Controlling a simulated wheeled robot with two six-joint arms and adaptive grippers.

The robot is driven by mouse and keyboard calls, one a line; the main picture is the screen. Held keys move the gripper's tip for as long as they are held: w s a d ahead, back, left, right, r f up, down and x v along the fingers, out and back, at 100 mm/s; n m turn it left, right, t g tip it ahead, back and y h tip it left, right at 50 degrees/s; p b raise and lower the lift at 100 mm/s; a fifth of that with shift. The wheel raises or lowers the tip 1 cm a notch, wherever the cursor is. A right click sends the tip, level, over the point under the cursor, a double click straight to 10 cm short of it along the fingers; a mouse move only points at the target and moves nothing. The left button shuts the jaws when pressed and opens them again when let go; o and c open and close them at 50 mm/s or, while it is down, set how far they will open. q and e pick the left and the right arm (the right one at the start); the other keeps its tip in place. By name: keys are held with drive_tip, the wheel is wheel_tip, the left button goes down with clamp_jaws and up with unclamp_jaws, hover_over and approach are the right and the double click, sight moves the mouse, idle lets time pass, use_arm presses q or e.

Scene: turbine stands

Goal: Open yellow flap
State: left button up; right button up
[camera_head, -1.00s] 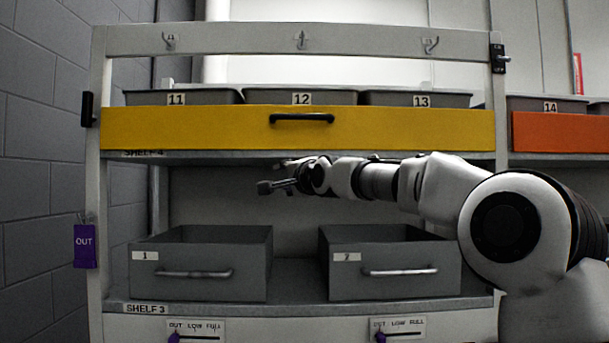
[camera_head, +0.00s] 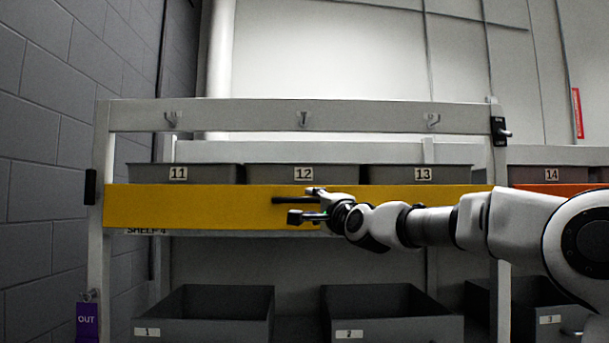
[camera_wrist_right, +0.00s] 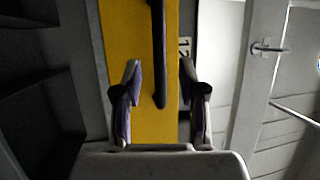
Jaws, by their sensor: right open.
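The yellow flap (camera_head: 190,207) is a long panel across the upper shelf, upright and closed in front of the grey bins. Its black bar handle (camera_head: 284,200) is at mid-length, partly covered by my right gripper (camera_head: 305,204). In the right wrist view the flap (camera_wrist_right: 125,35) runs vertically and its handle (camera_wrist_right: 158,50) comes down between the two fingers of my open right gripper (camera_wrist_right: 160,76). The fingers are spread on either side of the handle's end. I cannot tell whether they touch it. My left gripper is not in view.
Grey bins 11 (camera_head: 150,174), 12 (camera_head: 270,175) and 13 (camera_head: 390,175) stand behind the flap. An orange flap (camera_head: 560,188) is to the right. Grey drawers 1 (camera_head: 200,325) and 2 (camera_head: 385,328) sit below. A grey post (camera_head: 100,160) bounds the left.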

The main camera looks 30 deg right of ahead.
sight(306, 201)
drive_tip(key=p+x, duration=0.2)
drive_tip(key=x, duration=0.3)
drive_tip(key=shift+s+r, duration=0.1)
drive_tip(key=shift+w, duration=0.45)
drive_tip(key=shift+s, duration=0.25)
drive_tip(key=shift+c, duration=0.6)
drive_tip(key=shift+s, duration=0.1)
clamp_jaws()
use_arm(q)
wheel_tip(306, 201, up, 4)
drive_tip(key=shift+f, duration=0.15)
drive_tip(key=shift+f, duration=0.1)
